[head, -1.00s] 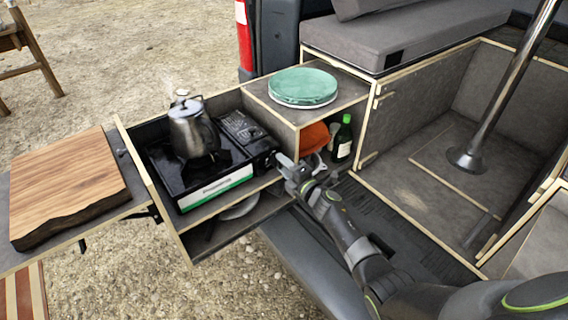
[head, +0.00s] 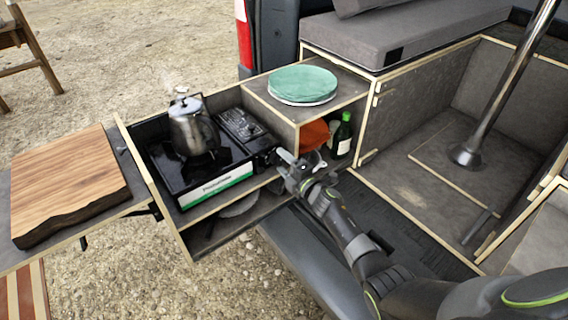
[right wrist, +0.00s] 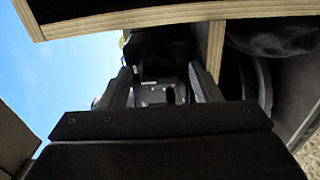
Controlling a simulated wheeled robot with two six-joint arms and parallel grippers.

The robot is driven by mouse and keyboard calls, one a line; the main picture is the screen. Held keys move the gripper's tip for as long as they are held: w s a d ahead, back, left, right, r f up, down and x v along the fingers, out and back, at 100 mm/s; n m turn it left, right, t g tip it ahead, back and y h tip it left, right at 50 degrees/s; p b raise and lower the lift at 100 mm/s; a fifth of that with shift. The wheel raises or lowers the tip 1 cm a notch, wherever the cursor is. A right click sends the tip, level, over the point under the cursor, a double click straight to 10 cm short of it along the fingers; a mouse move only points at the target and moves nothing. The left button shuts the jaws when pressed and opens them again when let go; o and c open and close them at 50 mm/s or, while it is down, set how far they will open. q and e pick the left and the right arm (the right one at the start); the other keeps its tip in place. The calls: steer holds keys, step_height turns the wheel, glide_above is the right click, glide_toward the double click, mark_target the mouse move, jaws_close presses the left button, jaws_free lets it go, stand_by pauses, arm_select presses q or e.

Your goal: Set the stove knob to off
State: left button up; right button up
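The black camping stove (head: 190,168), with a white and green front strip, stands in the pulled-out drawer with a steaming metal kettle (head: 193,128) on it. My right gripper (head: 280,160) is at the stove's right front end, where the knob would be. The knob is not clear in the head view; the gripper and the stove's dark end hide its setting. In the right wrist view, the two fingers (right wrist: 160,80) stand apart with a dark part of the stove between and beyond them. I cannot tell whether they touch it. My left gripper is out of view.
A wooden drawer wall (right wrist: 150,14) crosses the top of the wrist view, close to the gripper. A shelf with green plates (head: 303,84) stands behind, with a green bottle (head: 343,135) and an orange cloth (head: 314,136) below. A cutting board (head: 68,185) lies at left.

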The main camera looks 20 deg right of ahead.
steer(key=p+v, duration=0.1)
steer(key=v, duration=1.6)
steer(key=shift+s+p, duration=0.2)
steer(key=shift+p, duration=0.2)
steer(key=shift+d, duration=0.1)
